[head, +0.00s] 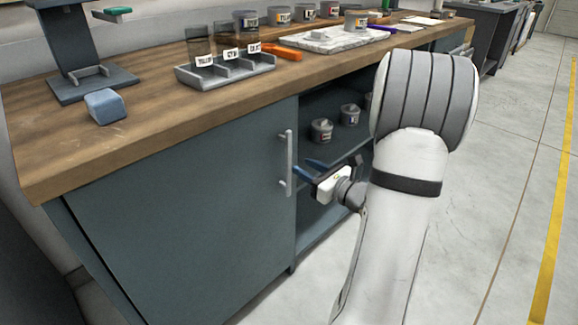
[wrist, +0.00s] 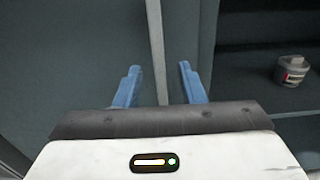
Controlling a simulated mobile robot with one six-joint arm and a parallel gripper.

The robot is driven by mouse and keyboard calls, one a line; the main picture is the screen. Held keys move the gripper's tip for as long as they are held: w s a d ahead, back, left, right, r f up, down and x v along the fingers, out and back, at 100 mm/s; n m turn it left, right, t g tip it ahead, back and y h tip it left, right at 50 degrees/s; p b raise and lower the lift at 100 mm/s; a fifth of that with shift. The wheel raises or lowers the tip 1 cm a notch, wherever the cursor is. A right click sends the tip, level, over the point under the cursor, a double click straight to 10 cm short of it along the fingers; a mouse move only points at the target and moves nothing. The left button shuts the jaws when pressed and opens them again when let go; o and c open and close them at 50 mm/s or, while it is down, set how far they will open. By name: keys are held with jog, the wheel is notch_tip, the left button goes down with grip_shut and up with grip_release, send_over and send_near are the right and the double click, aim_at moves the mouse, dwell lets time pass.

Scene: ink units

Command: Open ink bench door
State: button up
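The bench door (head: 190,200) is a dark blue-grey panel under the wooden top and looks shut. Its pale vertical bar handle (head: 288,163) is near the door's right edge. My gripper (head: 301,165) is open, with blue fingers pointing at the handle from the right front in the head view. In the wrist view, the handle (wrist: 156,45) runs upright between the two spread fingertips of my gripper (wrist: 159,68). Neither finger appears to touch it. The handle's lower end is hidden behind the gripper body in the wrist view.
Right of the door is an open shelf bay (head: 330,105) with several small jars; one jar (wrist: 292,70) shows in the wrist view. The wooden benchtop (head: 150,120) carries a rack (head: 225,70), a blue block (head: 105,105) and jars. Clear floor lies to the right.

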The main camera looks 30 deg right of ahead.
aim_at(290, 159)
jog(key=b+x, duration=0.1)
jog(key=x, duration=0.5)
jog(key=shift+w+a, duration=0.2)
jog(key=shift+w, duration=0.05)
grip_shut()
dwell(0.3)
